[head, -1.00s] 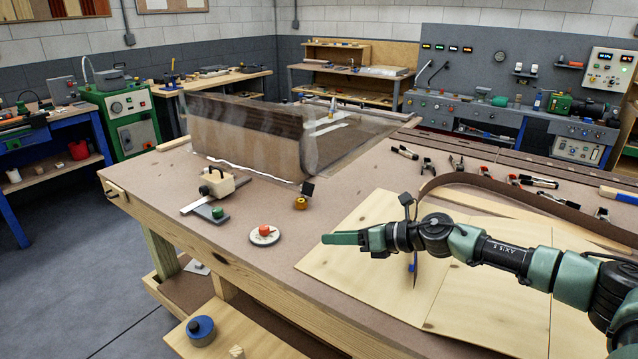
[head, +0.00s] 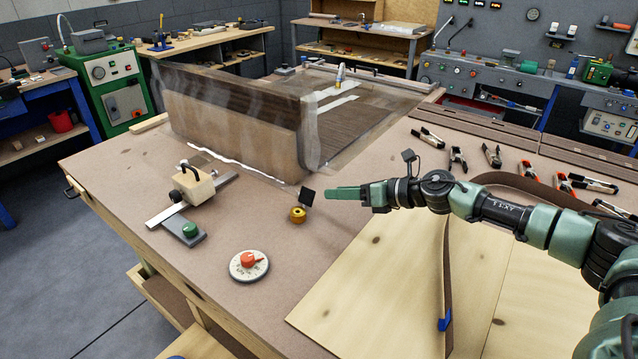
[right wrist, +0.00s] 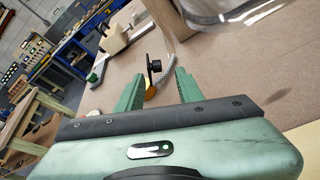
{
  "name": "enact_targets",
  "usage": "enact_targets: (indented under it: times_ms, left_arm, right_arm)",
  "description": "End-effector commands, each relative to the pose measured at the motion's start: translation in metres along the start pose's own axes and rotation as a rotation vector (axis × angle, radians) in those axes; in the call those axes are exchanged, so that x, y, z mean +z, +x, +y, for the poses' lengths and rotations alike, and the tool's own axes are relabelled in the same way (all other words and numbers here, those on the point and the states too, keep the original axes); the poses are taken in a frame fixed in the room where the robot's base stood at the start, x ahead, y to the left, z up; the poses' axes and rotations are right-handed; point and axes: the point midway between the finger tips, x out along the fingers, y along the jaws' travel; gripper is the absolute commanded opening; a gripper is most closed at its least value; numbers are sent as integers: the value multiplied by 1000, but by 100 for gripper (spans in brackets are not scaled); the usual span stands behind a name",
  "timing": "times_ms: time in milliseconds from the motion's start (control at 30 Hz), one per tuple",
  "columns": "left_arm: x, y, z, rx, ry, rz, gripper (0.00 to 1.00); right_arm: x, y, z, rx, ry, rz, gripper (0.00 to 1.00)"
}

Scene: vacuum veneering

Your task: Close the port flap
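The port flap (head: 307,196) is a small black square plate standing up, tilted, above a round brass port (head: 298,215) on the bench top. In the right wrist view the dark flap (right wrist: 154,66) and part of the brass port (right wrist: 150,91) show between my fingers. My right gripper (head: 330,193) is just right of the flap in the head view, pointing at it. The right wrist view shows its two green fingers (right wrist: 160,76) spread apart with nothing gripped. Whether a finger touches the flap cannot be told. My left gripper is not in view.
A clear vacuum bag (head: 312,125) over a brown veneered panel lies behind the port. A dial with an orange knob (head: 249,262) and a wooden-bodied tool (head: 193,185) lie left of it. Pale wood sheets (head: 370,285) cover the front right; several clamps (head: 458,158) lie behind.

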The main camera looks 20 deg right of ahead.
Motion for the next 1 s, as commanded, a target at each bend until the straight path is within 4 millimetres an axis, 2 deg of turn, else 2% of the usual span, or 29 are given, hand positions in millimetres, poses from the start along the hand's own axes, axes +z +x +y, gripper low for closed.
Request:
enact_targets:
  times_ms: [200,300,500,633,767,867,900,1000]
  left_arm:
    - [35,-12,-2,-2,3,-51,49]
    - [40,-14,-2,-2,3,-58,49]
    - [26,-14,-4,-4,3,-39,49]
    - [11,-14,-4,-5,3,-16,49]
    - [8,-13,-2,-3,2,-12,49]
    - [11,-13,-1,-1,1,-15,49]
    - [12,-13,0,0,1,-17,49]
    - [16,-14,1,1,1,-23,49]
  right_arm:
    - [2,37,2,3,1,-1,37]
    - [2,51,1,2,1,-1,37]
    - [0,66,1,1,0,0,37]
    - [0,68,0,0,-1,0,37]
    - [0,67,0,0,-1,0,37]
    - [0,67,0,0,-1,0,12]
    - [0,67,0,-1,-1,0,0]
    - [0,67,-1,-2,-1,-1,0]
